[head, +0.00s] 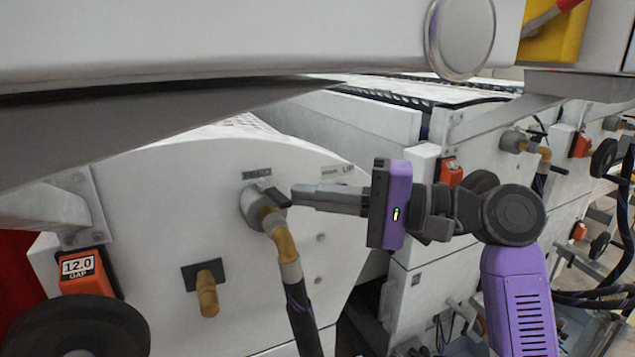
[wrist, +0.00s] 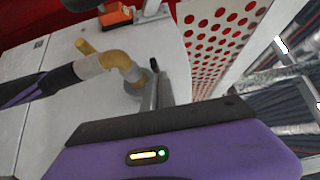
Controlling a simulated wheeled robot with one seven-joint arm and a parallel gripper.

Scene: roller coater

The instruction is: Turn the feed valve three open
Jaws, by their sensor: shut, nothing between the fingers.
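The feed valve is a grey round body with a brass elbow (head: 272,222) on the white machine panel, below a small dark label. A short dark lever (head: 275,196) sits at the top of the valve. My gripper (head: 293,195) comes in from the right, with its shut fingertips beside the lever; I cannot tell whether they touch it. In the wrist view the brass elbow (wrist: 120,62) and the dark lever (wrist: 154,65) show just past the shut fingers (wrist: 155,95). Nothing is between the fingers.
A brass stub (head: 207,292) juts from the panel lower left. An orange gap counter (head: 85,270) and a black handwheel (head: 75,328) stand at far left. A hose (head: 300,315) hangs below the valve. A large white beam (head: 220,40) crosses above.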

